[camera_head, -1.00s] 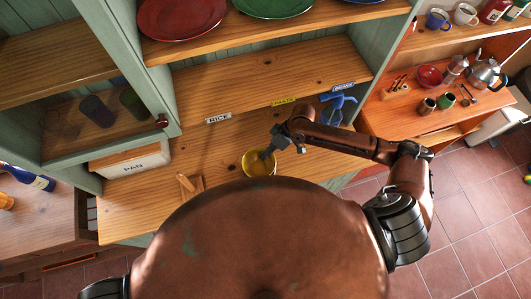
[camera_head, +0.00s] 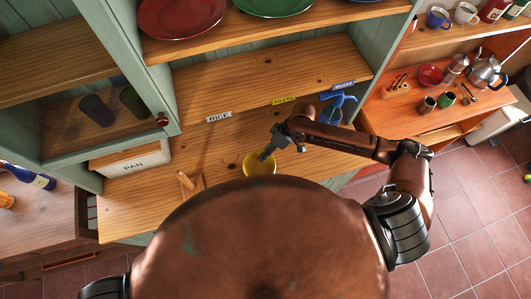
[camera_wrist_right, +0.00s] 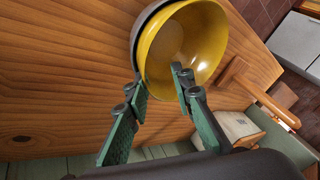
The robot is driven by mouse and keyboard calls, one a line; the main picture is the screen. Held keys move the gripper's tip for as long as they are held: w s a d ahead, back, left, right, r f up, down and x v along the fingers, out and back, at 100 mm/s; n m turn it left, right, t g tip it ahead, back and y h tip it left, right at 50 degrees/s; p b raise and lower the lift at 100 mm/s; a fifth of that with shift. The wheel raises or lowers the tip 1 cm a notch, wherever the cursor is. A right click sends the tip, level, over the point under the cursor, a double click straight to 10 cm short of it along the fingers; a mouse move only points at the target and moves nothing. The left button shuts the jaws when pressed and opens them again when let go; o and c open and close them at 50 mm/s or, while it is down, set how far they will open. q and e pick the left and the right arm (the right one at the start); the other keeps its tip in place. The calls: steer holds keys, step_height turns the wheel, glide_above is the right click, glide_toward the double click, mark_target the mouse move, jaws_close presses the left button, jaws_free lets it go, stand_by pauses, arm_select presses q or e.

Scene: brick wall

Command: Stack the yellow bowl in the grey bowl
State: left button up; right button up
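The yellow bowl (camera_wrist_right: 205,50) sits nested in the grey bowl (camera_wrist_right: 148,30) in the right wrist view, with the grey rim showing along its left side. In the head view the yellow bowl (camera_head: 259,166) is on the wooden counter, partly hidden by my body; the grey bowl cannot be made out there. My right gripper (camera_wrist_right: 159,82) has its fingers apart, one outside the bowls' near wall and one over the yellow bowl's inside. It also shows in the head view (camera_head: 265,156), just above the yellow rim. My left gripper is out of view.
A blue object (camera_head: 338,108) stands at the back right. Plates rest on the shelf above. Open counter lies behind the bowls.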

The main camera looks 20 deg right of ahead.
steer(key=b+v, duration=0.1)
steer(key=v, duration=1.1)
steer(key=shift+r, duration=0.4)
